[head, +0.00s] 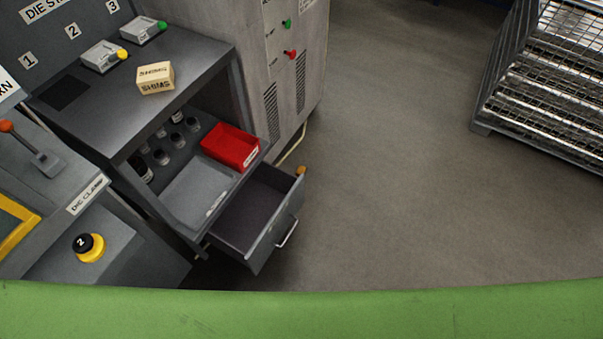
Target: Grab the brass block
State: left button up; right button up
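No block that is clearly brass shows in the head view. A small orange-gold piece (301,171) shows at the far right corner of the open drawer (245,212); it is too small to tell what it is. A pale tan block or box marked "SHIMS" (155,78) sits on the grey bench top (190,60). The drawer's visible inside looks empty. Neither of my grippers is in view.
A red bin (231,146) and a grey tray (197,191) sit on the shelf below, with several small dark-capped bottles (162,157) behind. A die clamp panel (60,160) stands left. A wire crate (545,85) stands right. Open floor (410,190) lies between.

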aim_at(300, 168)
jog(key=z, duration=0.55)
jog(key=i+l+z, duration=0.15)
jog(key=i+z, duration=0.15)
jog(key=i, duration=0.2)
jog(key=i+z, duration=0.3)
jog(key=i, duration=2)
jog(key=i+l+u, duration=0.15)
jog(key=i, duration=0.4)
jog(key=i+l+u, duration=0.1)
jog(key=i, duration=0.45)
jog(key=i+l+u, duration=0.15)
jog(key=i, duration=0.35)
jog(key=u, duration=2)
jog(key=l, duration=0.1)
